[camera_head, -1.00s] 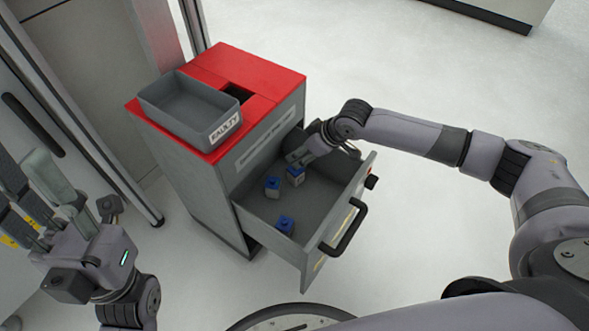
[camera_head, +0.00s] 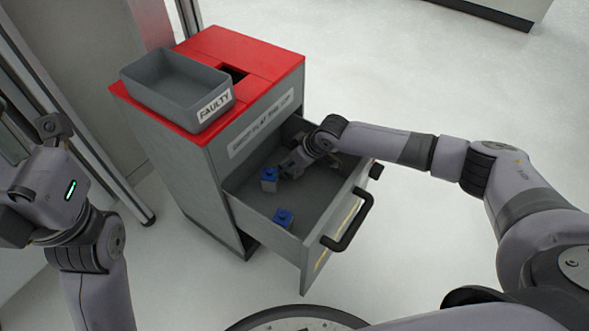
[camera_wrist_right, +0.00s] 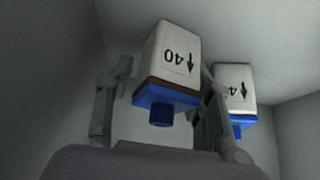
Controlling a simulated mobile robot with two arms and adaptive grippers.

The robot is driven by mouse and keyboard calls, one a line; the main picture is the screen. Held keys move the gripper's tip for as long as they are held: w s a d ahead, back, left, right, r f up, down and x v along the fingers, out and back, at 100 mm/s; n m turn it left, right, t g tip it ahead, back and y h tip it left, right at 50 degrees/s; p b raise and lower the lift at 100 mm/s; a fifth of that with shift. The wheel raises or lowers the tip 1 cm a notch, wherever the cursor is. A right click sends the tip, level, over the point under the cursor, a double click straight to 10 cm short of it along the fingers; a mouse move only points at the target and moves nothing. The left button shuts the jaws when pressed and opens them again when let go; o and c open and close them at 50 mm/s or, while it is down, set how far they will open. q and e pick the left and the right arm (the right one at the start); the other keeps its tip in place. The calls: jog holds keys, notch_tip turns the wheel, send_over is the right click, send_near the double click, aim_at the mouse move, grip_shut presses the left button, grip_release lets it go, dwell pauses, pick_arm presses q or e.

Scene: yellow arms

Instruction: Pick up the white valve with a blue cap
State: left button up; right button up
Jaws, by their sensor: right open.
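Two white valves with blue caps show in the open drawer (camera_head: 318,190) in the head view. One valve (camera_head: 269,181) is just left of my right gripper (camera_head: 284,171), the other valve (camera_head: 283,218) nearer the drawer front. My right gripper reaches down into the drawer and is open. In the right wrist view, a valve marked "40" (camera_wrist_right: 172,55) stands between its two fingers (camera_wrist_right: 168,110), with its blue cap toward the palm. A second valve (camera_wrist_right: 235,80) is just beyond the right finger. The fingers of my left gripper are outside the view.
The grey cabinet has a red top (camera_head: 265,62) with a square opening (camera_head: 233,73). A grey bin labelled "FAULTY" (camera_head: 213,104) sits on it. The floor to the right is clear.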

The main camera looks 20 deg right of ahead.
jog(key=shift+r, duration=0.1)
jog(key=shift+c, duration=0.6)
jog(key=c, duration=1)
